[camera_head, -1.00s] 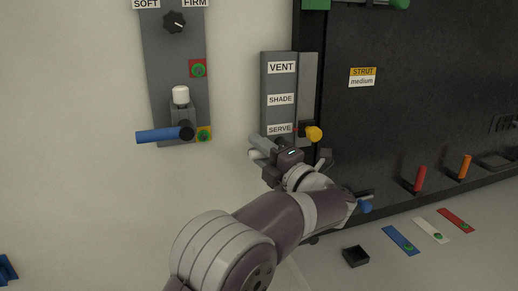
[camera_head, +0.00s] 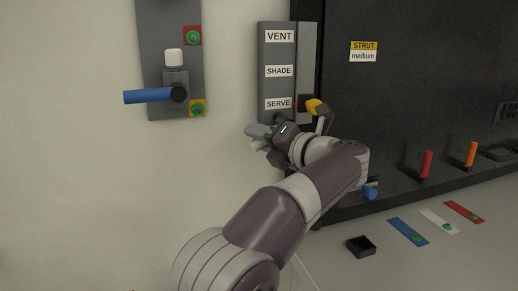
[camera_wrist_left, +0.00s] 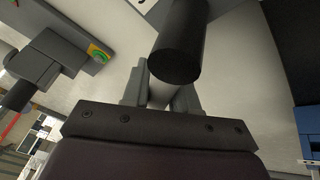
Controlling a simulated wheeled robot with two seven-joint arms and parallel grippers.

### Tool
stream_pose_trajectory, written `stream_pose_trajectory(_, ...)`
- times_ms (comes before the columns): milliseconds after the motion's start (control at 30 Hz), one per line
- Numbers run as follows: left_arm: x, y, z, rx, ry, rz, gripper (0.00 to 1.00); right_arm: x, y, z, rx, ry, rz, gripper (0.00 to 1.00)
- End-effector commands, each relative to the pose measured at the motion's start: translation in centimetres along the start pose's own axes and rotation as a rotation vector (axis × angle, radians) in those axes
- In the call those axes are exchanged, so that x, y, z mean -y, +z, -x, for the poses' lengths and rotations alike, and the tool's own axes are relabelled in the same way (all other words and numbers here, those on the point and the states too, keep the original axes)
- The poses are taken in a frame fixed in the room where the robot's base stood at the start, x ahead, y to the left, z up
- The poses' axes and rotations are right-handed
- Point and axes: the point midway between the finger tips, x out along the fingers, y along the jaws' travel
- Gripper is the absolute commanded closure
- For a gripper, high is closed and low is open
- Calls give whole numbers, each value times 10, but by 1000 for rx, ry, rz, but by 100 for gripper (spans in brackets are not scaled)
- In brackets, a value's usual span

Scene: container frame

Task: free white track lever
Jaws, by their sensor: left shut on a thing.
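My left gripper (camera_head: 258,137) is just below the SERVE label (camera_head: 279,103) at the lower end of the grey track panel (camera_head: 266,88). In the left wrist view its two fingers are closed on a pale bar, the white lever handle (camera_wrist_left: 158,95). A thick black cylinder (camera_wrist_left: 178,45) stands in front of the bar and hides part of it. In the head view the fingers and wrist hide most of the lever. The panel carries VENT, SHADE and SERVE labels from top to bottom. My right gripper is not in view.
A yellow knob (camera_head: 314,106) is close to my wrist. Left is a panel with a blue lever (camera_head: 149,96) and white cap (camera_head: 174,57). A black board (camera_head: 420,90) has red (camera_head: 426,165) and orange (camera_head: 471,154) levers. A black box (camera_head: 361,246) lies below.

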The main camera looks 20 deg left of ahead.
Motion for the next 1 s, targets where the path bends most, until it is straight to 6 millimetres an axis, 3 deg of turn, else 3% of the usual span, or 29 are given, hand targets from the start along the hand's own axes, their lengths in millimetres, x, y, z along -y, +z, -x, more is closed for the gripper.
stream_pose_trajectory(33,6,-3,0,-8,-15,43,100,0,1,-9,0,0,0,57)
stream_pose_trajectory(300,20,-1,3,-59,-112,274,100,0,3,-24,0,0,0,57)
stream_pose_trajectory(1000,49,14,16,-174,-332,799,100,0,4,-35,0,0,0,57)
